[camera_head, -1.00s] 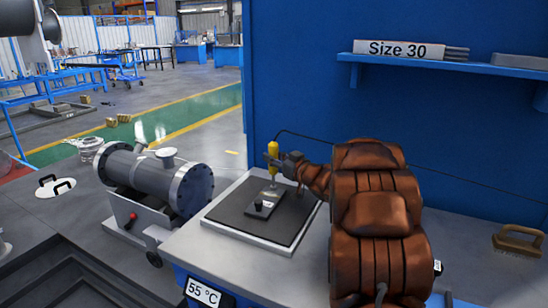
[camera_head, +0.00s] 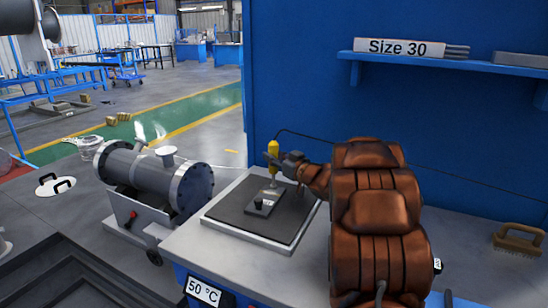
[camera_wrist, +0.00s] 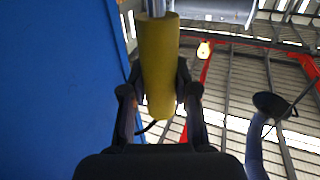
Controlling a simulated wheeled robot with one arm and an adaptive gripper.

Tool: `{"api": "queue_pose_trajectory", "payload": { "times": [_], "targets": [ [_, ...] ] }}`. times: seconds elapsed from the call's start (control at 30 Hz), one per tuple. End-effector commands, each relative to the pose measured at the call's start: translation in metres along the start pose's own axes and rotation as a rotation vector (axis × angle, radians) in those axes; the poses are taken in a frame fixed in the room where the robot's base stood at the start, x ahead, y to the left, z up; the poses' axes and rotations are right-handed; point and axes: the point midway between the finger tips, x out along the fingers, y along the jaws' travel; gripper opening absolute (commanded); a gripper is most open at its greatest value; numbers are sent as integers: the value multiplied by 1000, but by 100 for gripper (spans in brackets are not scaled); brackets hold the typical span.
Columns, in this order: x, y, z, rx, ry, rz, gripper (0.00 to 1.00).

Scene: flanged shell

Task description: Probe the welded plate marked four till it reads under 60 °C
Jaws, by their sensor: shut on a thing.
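My gripper (camera_head: 280,158) is shut on a yellow-handled probe (camera_head: 273,149), held upright with its metal tip down. The yellow handle (camera_wrist: 158,65) also shows between both fingers in the wrist view. The probe tip meets or hovers just over a small dark plate (camera_head: 267,207) with an upright piece and a pale label; contact is too small to tell, and I cannot read the mark. The plate lies on a dark mat (camera_head: 235,213) on the bench. A readout (camera_head: 203,291) on the bench front shows 50 °C.
A flanged grey shell (camera_head: 150,180) stands on a stand left of the bench. A brush (camera_head: 517,241) lies at the bench's right. A black cable runs from the probe along the wall.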

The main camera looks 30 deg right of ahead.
Motion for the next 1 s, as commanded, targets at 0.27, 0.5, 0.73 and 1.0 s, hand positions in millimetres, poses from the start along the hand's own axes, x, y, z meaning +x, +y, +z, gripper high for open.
{"api": "queue_pose_trajectory", "payload": {
  "times": [0.27, 0.5, 0.73, 1.0],
  "targets": [
    [0, 0, 0, 1, -3, 0, 0],
    [0, 0, -15, 0, -1, 0, 0],
    [0, 0, -30, 0, -1, 0, 0],
    [0, 0, -48, 0, -1, 0, 0]
  ]
}}
